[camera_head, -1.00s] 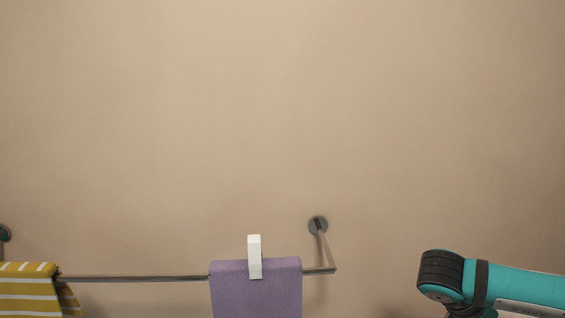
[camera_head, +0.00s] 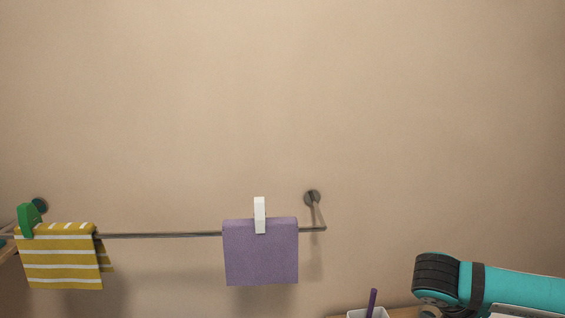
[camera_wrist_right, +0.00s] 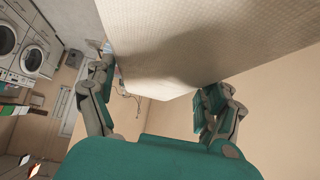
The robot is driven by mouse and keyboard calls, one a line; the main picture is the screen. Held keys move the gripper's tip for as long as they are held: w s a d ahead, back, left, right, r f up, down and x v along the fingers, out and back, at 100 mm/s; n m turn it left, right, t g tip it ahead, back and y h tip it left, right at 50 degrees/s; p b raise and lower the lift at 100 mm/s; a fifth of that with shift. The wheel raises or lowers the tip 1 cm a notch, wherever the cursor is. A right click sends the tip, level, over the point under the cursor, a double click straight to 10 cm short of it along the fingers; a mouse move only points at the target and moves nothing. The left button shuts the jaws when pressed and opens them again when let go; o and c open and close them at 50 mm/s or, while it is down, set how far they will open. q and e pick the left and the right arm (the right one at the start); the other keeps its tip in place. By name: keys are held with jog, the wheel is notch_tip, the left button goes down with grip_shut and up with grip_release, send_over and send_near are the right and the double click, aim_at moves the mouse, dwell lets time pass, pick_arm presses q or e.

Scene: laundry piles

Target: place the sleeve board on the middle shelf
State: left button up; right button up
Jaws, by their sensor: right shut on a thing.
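In the right wrist view a large cream, finely patterned board (camera_wrist_right: 215,40) fills the upper middle; it appears to be the sleeve board. My right gripper (camera_wrist_right: 155,88) is shut on it, with one finger at each side of its near end. The far end of the board runs out of the frame. In the head view only a teal and black part of my right arm shows at the lower right; the gripper and board are out of that view. My left gripper is in neither view. I cannot make out the middle shelf.
A wall rail (camera_head: 160,235) carries a yellow striped cloth (camera_head: 60,265) with a green clip (camera_head: 28,220) and a purple cloth (camera_head: 260,260) with a white clip (camera_head: 260,215). A white cup (camera_head: 368,313) stands at the bottom. Washing machines (camera_wrist_right: 30,58) show in the wrist view.

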pick_arm(q)
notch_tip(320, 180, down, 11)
jog(key=b, duration=1)
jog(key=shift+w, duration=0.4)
pick_arm(e)
jog(key=w+a+n+t+y, duration=0.2)
jog(key=a+n+t+y, duration=0.1)
jog(key=a+n, duration=0.5)
jog(key=w+a+n+t+y, duration=0.2)
jog(key=a+n+t+y, duration=0.2)
jog(key=a+n, duration=0.3)
jog(key=a+y, duration=0.1)
jog(key=a, duration=0.3)
jog(key=shift+w+f+n+y, duration=0.3)
jog(key=shift+f+n+y, duration=0.05)
jog(key=shift+n+y, duration=0.05)
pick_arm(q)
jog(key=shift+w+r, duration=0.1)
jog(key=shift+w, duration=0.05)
